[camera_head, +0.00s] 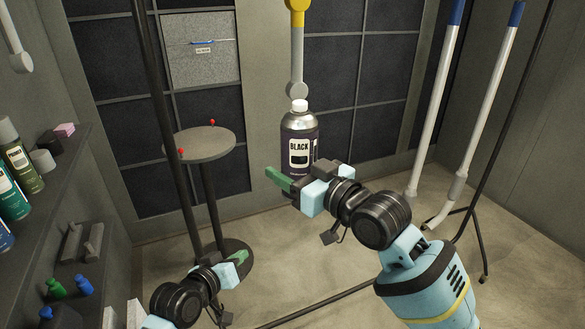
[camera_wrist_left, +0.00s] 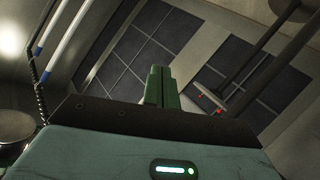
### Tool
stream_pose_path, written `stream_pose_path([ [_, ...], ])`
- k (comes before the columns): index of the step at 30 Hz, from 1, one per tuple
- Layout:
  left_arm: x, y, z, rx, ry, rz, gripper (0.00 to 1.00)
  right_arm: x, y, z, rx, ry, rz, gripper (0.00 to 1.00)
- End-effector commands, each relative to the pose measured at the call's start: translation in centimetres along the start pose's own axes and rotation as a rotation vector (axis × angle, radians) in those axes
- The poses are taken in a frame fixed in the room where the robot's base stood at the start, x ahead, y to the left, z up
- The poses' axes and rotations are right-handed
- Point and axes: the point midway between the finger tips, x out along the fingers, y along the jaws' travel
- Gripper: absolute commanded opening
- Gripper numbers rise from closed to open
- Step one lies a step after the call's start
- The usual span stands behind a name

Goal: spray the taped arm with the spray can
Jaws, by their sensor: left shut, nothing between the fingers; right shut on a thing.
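The spray can (camera_head: 299,130) is dark and silvery with a white cap and a "BLACK" label. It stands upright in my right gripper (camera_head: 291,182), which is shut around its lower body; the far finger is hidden. A hanging grey arm with a yellow upper part (camera_head: 297,22) and round lower end shows directly above and behind the cap. Two white arms with blue upper ends (camera_head: 438,95) (camera_head: 487,110) lean at the right. I cannot tell which is the taped arm. My left gripper (camera_head: 238,257) is low at the left, shut and empty; its green fingers meet in the left wrist view (camera_wrist_left: 160,87).
A round stool-like table (camera_head: 205,144) with small red knobs stands behind a dark pole. A shelf (camera_head: 60,180) at the left holds several cans and bottles. A dark bar (camera_head: 330,300) crosses near the floor. Open floor (camera_head: 350,250) lies between it and the white arms.

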Motion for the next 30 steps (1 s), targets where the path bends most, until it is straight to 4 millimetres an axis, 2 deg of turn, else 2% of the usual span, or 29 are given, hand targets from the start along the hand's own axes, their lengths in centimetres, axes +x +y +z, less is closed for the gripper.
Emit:
stream_pose_path([
  [1, 0.6, 0.9, -2.4, -0.005, 0.018, 0.022, 0.0, 0.0, 0.0, -0.2, -0.001, 0.004, 0.0, 0.32],
  [9, 2.3, 5.9, -12.2, -0.04, 0.062, 0.13, 0.0, 0.0, 0.0, -0.2, -0.001, 0.005, 0.0, 0.32],
  [14, 2.5, 9.6, -17.8, -0.045, 0.069, 0.199, 0.0, 0.0, 0.0, -0.2, -0.001, 0.005, 0.0, 0.32],
  [18, 2.1, 13.3, -22.1, -0.032, 0.056, 0.259, 0.0, 0.0, 0.0, -0.2, -0.001, 0.005, 0.0, 0.32],
  [24, 1.0, 19.0, -26.9, 0.019, 0.003, 0.329, 0.0, 0.0, 0.0, -0.2, -0.001, 0.005, 0.0, 0.32],
  [30, -0.8, 24.6, -30.2, 0.104, -0.077, 0.368, 0.0, 0.0, 0.0, -0.2, -0.001, 0.004, 0.0, 0.32],
])
